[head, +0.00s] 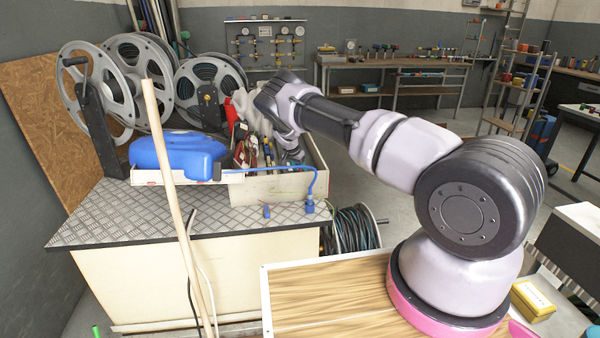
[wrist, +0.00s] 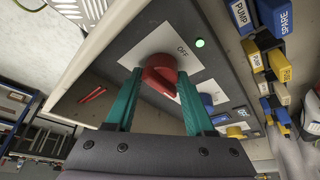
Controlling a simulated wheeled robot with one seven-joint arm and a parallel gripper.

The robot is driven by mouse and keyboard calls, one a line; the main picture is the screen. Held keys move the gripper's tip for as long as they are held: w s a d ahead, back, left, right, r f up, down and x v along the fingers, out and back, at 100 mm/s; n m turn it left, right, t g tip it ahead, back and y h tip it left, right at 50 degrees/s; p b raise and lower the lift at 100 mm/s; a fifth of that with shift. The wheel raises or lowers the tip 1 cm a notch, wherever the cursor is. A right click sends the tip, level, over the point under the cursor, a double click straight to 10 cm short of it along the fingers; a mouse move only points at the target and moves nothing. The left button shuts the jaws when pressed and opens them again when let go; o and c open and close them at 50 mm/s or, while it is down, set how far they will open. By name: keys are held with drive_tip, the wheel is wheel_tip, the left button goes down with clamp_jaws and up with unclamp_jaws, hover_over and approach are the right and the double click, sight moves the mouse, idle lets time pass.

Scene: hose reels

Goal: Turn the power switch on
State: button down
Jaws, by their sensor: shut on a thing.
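A red rotary switch (wrist: 160,74) sits on a white plate marked OFF (wrist: 183,50) on a grey panel, in the wrist view. My gripper (wrist: 160,82) has one green finger on each side of the red knob and is shut on it. The finger bases hide part of the panel. A small round green light or button (wrist: 200,43) is beside the plate. In the head view my arm reaches to the open box (head: 270,190) on the bench, and the red switch cannot be made out there.
A blue knob (wrist: 206,101) and a yellow knob (wrist: 235,131) are farther along the panel. Blue and yellow labelled blocks (wrist: 262,45) line the right side. In the head view, a blue tank (head: 175,155), a leaning pole (head: 165,170) and hose reels (head: 100,90) stand left of my arm.

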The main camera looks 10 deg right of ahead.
drive_tip(key=shift+w+a+r, duration=0.1)
drive_tip(key=shift+a, duration=0.2)
drive_tip(key=shift+c, duration=1.5)
unclamp_jaws()
drive_tip(key=shift+d, duration=0.1)
drive_tip(key=v, duration=1)
drive_tip(key=shift+r, duration=0.35)
